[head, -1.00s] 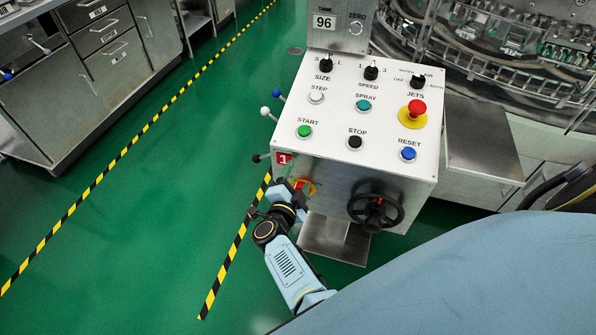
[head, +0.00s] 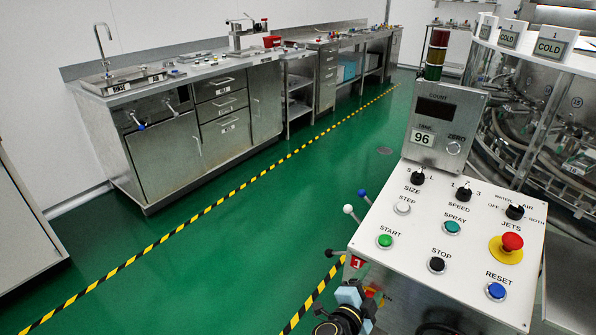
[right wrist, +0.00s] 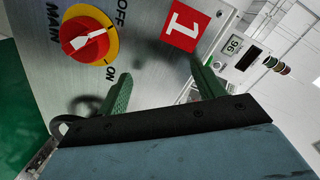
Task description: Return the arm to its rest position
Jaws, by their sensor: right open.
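My right gripper (head: 362,292) is low in the head view, in front of the control box's front face, just below the red "1" label (head: 356,262). In the right wrist view its two green fingers (right wrist: 163,84) stand apart with nothing between them. The red and yellow main switch (right wrist: 88,40) is on the metal face beyond the left finger, apart from it as far as I can tell. The red "1" label (right wrist: 184,25) lies beyond the gap between the fingers. My left gripper is not in view.
The white control panel (head: 410,225) carries buttons, knobs and a red emergency stop (head: 511,242). Two small levers (head: 355,205) stick out on its left side. A steel bench (head: 165,160) runs along the wall. Green floor (head: 230,255) left of the panel is clear.

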